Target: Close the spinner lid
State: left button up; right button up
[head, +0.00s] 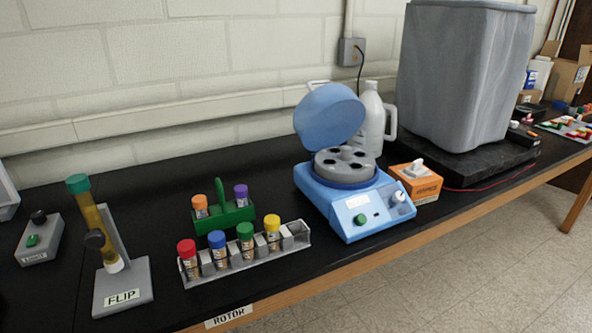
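The spinner (352,205) is a light blue machine on the black bench, right of the middle in the head view. Its round blue lid (329,114) stands raised and tilted back above the rotor. The grey rotor (345,164) lies uncovered, with several dark holes that look empty. The front panel has a pale label, a green button (360,219) and a white knob (398,197). Neither of my grippers shows in the head view.
A rack (246,257) of capped tubes and a green carrier (224,217) stand left of the spinner. An orange box (416,184) sits close on its right. A white jug (375,122) stands behind the lid. A large grey bin (462,75) is farther right.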

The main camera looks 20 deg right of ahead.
aim_at(331, 113)
jog(key=l+u, duration=0.15)
jog(key=u, duration=0.2)
jog(key=l+u, duration=0.1)
jog(key=u, duration=0.2)
jog(key=l+u, duration=0.2)
jog(key=l, duration=0.25)
jog(key=l+u, duration=0.25)
jog(key=l, duration=0.2)
jog(key=k+l, duration=0.1)
jog(key=l, duration=0.2)
jog(key=k+l, duration=0.1)
jog(key=l, duration=0.15)
jog(key=k+l, duration=0.1)
jog(key=l, duration=0.2)
jog(key=u, duration=0.05)
